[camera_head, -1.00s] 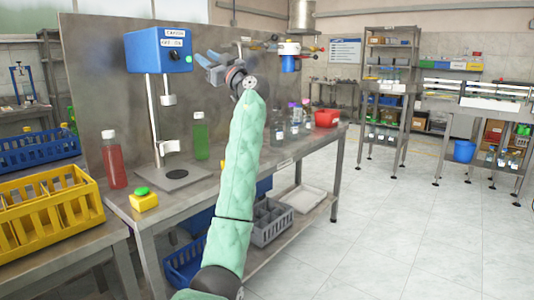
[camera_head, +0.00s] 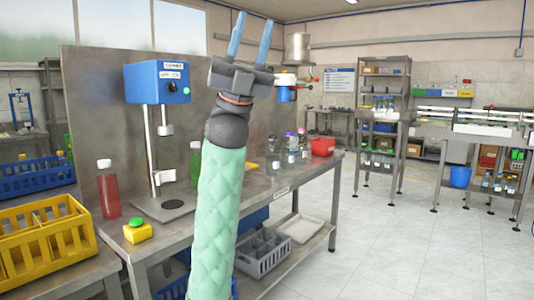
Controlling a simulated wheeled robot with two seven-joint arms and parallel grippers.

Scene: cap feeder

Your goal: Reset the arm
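My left gripper (camera_head: 250,38) is raised in front of the metal back panel, with its two blue fingers pointing up and spread apart. Nothing shows between the fingers. My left arm, in a quilted green sleeve, rises from the bottom of the view and covers part of the bench. My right gripper is not in view.
The blue capping machine (camera_head: 158,82) stands on the metal bench (camera_head: 262,198) left of my arm. A red bottle (camera_head: 108,190), a partly hidden green bottle (camera_head: 195,163) and a green button on a yellow box (camera_head: 137,231) are near it. A yellow crate (camera_head: 42,245) is at left. Open floor lies right.

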